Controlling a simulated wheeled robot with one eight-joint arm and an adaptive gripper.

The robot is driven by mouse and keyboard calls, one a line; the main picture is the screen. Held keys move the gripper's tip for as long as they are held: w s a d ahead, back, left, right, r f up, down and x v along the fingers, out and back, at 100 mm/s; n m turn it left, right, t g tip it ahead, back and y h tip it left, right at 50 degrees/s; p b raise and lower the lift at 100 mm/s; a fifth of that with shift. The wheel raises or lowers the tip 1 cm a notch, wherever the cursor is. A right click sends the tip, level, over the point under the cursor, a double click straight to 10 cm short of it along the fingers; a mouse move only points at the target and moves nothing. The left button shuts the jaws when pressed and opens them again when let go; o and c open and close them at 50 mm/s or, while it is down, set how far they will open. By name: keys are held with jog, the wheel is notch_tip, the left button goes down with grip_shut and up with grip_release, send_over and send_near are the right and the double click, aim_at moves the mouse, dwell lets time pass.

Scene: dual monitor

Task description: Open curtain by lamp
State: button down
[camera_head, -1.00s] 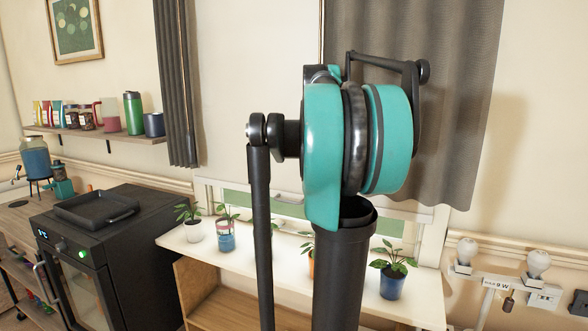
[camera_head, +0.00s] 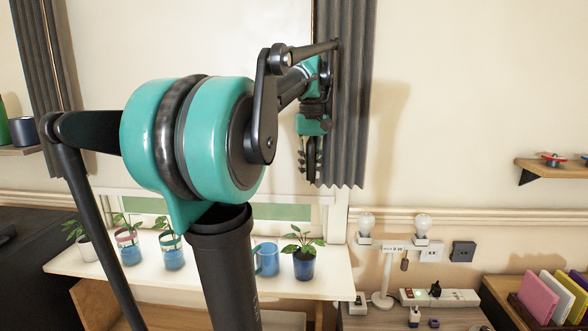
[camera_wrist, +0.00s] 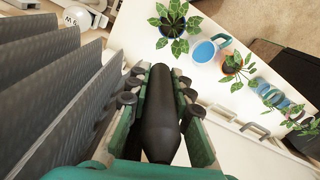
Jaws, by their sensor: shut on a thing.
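The grey curtain (camera_head: 350,100) on the wall's right side, near the light bulbs (camera_head: 423,225), hangs bunched in narrow folds at the window's right side. Its folds also fill the left of the wrist view (camera_wrist: 50,95). My gripper (camera_head: 311,172) points down at the curtain's left edge, near its lower end. In the wrist view my gripper's fingers (camera_wrist: 158,90) are closed around a dark, tapered rod-like thing (camera_wrist: 160,115). Whether the rod is joined to the curtain is hidden. My arm covers part of the window.
A white sill shelf (camera_head: 325,290) with potted plants (camera_head: 304,262) and a blue mug (camera_head: 267,259) stands below. A second curtain (camera_head: 48,80) hangs at left. A small sign stand (camera_head: 385,275) and power strip (camera_head: 450,297) are at right.

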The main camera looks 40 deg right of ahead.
aim_at(313, 140)
jog(key=shift+s+d, duration=0.2)
jog(key=shift+d, duration=0.1)
jog(key=c, duration=1.3)
grip_release()
jog(key=shift+c, duration=0.2)
notch_tip(313, 140, up, 12)
jog(key=shift+r, duration=0.1)
